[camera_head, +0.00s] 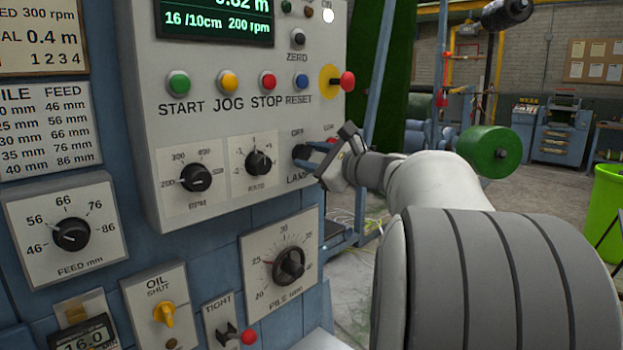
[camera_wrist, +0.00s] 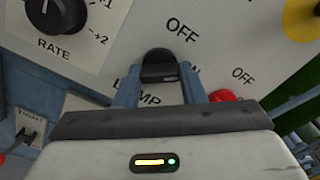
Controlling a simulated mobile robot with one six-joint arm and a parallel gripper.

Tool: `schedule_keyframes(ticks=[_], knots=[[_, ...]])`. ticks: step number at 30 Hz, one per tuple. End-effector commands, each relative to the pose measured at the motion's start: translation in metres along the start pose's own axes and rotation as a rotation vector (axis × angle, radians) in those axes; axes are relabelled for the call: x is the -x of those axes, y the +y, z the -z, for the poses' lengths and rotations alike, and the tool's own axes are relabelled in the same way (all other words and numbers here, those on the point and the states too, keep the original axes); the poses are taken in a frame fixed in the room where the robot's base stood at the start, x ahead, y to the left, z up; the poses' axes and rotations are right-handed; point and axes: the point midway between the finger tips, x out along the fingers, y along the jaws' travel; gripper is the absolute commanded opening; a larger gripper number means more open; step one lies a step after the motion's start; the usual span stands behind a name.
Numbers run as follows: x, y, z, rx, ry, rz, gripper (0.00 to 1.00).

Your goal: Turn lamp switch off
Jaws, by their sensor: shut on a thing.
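The lamp switch (camera_wrist: 158,64) is a black knob on the light grey panel, with OFF printed above it and LAMP below, partly covered. It also shows in the head view (camera_head: 300,152) near the panel's lower right edge. My gripper (camera_wrist: 160,78) is shut on the knob, with one blue-grey finger on each side. In the head view my gripper (camera_head: 312,156) reaches the knob from the right. A small pale mark shows on the knob's lower right side in the wrist view. The lettering at its right is mostly hidden by a finger.
The RATE knob (camera_head: 258,162) is left of the lamp switch. A red knob (camera_wrist: 222,96) sits close to my right finger in the wrist view. A red button on a yellow plate (camera_head: 328,82) is above. Open floor lies right of the panel.

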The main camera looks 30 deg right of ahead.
Motion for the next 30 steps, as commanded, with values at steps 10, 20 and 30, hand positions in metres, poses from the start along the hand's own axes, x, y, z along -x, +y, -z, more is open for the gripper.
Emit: schedule_keyframes(ticks=[10,20,30], knots=[[-0.0002,0.005,0.0051,0.332,-0.002,0.0,0.14],[-0.0005,0.0042,0.0042,0.629,-0.002,-0.001,0.14],[-0.0005,0.0027,0.002,0.839,-0.002,-0.002,0.14]])
